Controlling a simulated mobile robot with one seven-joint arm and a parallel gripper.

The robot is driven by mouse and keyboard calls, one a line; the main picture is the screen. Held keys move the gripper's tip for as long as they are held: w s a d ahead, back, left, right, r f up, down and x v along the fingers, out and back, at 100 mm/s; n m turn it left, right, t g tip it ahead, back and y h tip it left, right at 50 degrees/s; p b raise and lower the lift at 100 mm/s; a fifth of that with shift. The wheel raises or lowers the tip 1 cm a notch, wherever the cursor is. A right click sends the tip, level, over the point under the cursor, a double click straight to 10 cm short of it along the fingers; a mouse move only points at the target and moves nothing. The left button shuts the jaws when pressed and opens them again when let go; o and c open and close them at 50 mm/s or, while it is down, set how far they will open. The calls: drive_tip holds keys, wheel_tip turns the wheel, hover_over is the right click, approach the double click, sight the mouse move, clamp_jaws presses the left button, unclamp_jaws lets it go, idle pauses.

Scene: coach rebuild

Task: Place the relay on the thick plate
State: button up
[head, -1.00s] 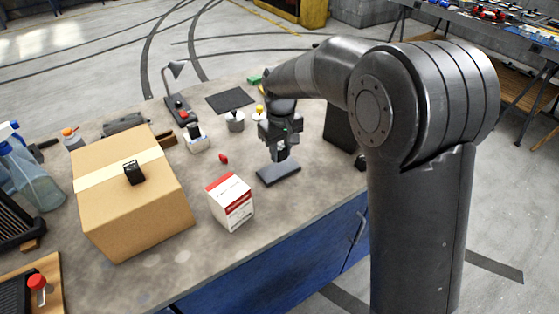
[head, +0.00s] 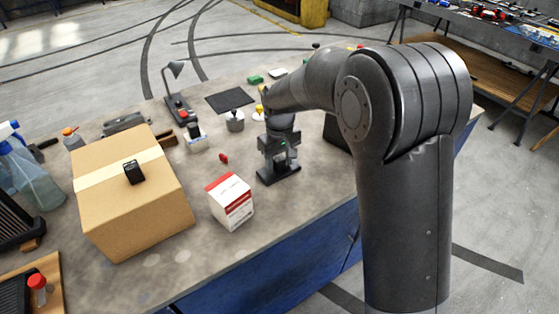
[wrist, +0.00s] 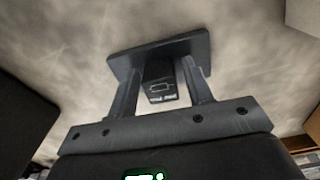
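The relay (wrist: 160,84) is a small black block with a white printed symbol, between the two fingers of my gripper (wrist: 162,75) in the wrist view. My gripper looks shut on it. The thick plate (wrist: 200,50) is a dark, flat rectangle directly beneath the relay and the fingertips. In the head view my gripper (head: 278,168) is low over the thick plate (head: 290,177), which lies on the bench. The gripper hides the relay there. Whether the relay's underside touches the plate cannot be told.
A red-and-white carton (head: 230,203) stands left of the plate. A cardboard box (head: 135,215) with a small black block (head: 134,172) on top is farther left. A lamp (head: 175,90), dark mat (head: 230,99) and small parts lie behind. Bare bench lies in front of the plate.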

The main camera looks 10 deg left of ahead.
sight(280, 159)
drive_tip(key=shift+o, duration=0.2)
wheel_tip(280, 159, up, 12)
drive_tip(key=s+d+r+m+t, duration=0.1)
drive_tip(key=s+d+r, duration=0.15)
drive_tip(key=d, duration=0.25)
drive_tip(key=s+d+r+m, duration=0.1)
drive_tip(key=d+r, duration=0.2)
drive_tip(key=d, duration=0.1)
drive_tip(key=s+d+m+t, duration=0.4)
drive_tip(key=s+d+m, duration=0.3)
drive_tip(key=s+d, duration=1.2)
drive_tip(key=shift+s+f+t, duration=0.2)
drive_tip(key=shift+s+t, duration=0.1)
drive_tip(key=shift+s, duration=0.7)
